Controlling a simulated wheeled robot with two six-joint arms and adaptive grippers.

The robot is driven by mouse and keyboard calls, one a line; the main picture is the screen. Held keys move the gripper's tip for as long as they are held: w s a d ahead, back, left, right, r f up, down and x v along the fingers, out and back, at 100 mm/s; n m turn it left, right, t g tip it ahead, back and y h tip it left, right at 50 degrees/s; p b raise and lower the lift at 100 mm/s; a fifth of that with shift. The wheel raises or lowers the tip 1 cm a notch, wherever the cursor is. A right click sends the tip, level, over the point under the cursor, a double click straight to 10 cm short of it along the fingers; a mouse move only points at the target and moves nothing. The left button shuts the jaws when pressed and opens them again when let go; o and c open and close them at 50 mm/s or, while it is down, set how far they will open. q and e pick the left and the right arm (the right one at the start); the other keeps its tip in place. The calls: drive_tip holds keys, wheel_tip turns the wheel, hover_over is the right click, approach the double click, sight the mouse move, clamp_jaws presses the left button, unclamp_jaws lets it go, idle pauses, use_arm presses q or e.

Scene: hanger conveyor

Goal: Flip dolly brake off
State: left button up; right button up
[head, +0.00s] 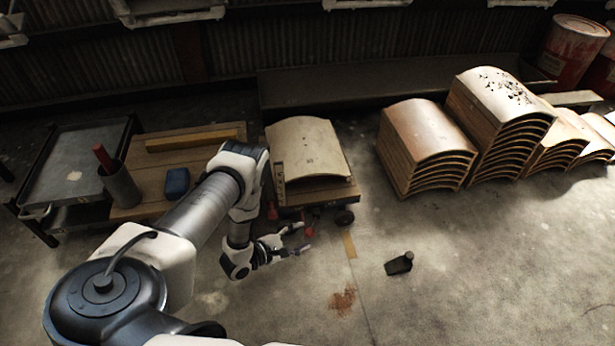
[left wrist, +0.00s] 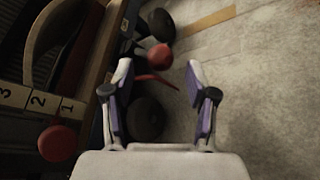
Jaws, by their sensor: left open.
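The dolly (head: 318,195) is a low wooden platform on dark casters, carrying a curved panel (head: 305,148). Its edge also shows at the left of the left wrist view, with the numbers 1, 2 and 3. A red knob (left wrist: 160,54) and a thin red lever (left wrist: 155,78) sit beside dark wheels at the dolly's side. Another red knob (left wrist: 57,143) is at lower left. Small red parts (head: 311,229) also show by the dolly's front edge in the head view. My left gripper (head: 304,239) is open and empty, low in front of the dolly. In the wrist view its fingertips (left wrist: 159,70) flank the red lever, touch unclear.
A cart (head: 75,165) and a wooden bench with a blue box (head: 177,182) and grey cup (head: 120,187) stand left. Stacks of curved panels (head: 425,150) stand right. A dark object (head: 399,264) lies on the floor. The right-hand floor is mostly clear.

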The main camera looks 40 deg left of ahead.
use_arm(q)
drive_tip(key=v, duration=0.8)
drive_tip(key=shift+s, duration=0.15)
drive_tip(key=shift+a, duration=0.1)
